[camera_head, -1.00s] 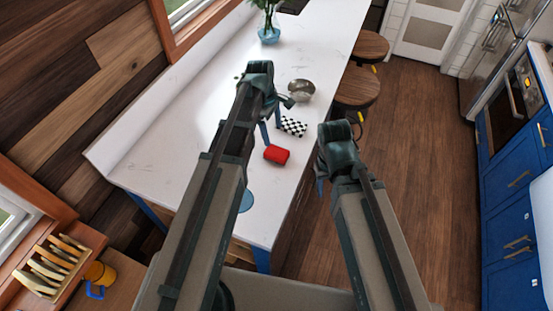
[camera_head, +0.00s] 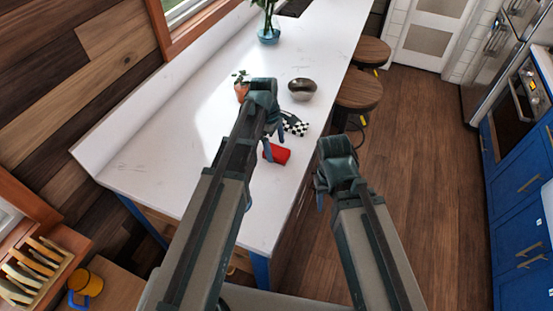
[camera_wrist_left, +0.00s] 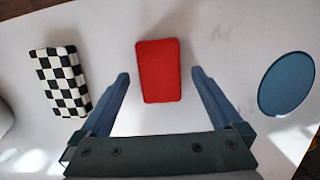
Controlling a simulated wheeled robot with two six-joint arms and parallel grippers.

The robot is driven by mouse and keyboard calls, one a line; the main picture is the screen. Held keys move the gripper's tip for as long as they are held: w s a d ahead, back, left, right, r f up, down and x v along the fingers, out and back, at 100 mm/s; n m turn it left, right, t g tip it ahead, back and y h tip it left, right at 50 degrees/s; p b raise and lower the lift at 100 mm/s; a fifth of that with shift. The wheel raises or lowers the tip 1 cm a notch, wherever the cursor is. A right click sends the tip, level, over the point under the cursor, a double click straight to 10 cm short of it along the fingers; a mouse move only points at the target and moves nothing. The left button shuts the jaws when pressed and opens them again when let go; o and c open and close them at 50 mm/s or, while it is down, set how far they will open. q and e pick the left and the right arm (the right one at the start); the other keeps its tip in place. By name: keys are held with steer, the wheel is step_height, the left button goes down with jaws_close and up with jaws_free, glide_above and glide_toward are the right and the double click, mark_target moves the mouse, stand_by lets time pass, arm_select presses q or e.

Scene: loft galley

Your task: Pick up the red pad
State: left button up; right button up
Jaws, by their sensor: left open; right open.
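The red pad (camera_head: 279,153) lies on the white counter (camera_head: 180,165), close to its right edge. In the left wrist view the red pad (camera_wrist_left: 159,71) lies flat, just beyond and between the two open fingers. My left gripper (camera_wrist_left: 160,82) is open and empty, above the counter; I cannot tell its exact height. In the head view my left gripper (camera_head: 268,140) partly covers the pad's left side. My right gripper (camera_head: 322,192) is open and empty, out past the counter's right edge.
A black-and-white checkered block (camera_wrist_left: 61,81) lies left of the pad in the wrist view, and a blue disc (camera_wrist_left: 286,84) lies right of it. A dark bowl (camera_head: 302,89), a potted plant (camera_head: 241,88) and a blue vase (camera_head: 268,33) stand farther back. Stools (camera_head: 358,90) line the right side.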

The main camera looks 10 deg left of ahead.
arm_select(q)
steer(key=shift+f, duration=0.45)
arm_select(e)
steer(key=shift+f, duration=0.45)
arm_select(q)
steer(key=shift+f+b, duration=0.25)
steer(key=shift+b, duration=0.05)
arm_select(e)
steer(key=shift+f, duration=0.25)
arm_select(q)
steer(key=c, duration=1.4)
steer(key=shift+o, duration=0.2)
steer(key=shift+r, duration=0.15)
arm_select(e)
steer(key=shift+r, duration=0.15)
arm_select(q)
step_height(320, 180, up, 2)
steer(key=shift+r+p, duration=0.1)
steer(key=shift+p, duration=1.1)
steer(key=shift+r+p, duration=0.85)
steer(key=shift+p, duration=0.05)
steer(key=s, duration=0.5)
steer(key=s+d+r+p, duration=0.1)
steer(key=s, duration=1)
steer(key=shift+d+r, duration=0.15)
steer(key=shift+d, duration=0.1)
arm_select(e)
step_height(320, 180, up, 5)
steer(key=shift+r, duration=0.1)
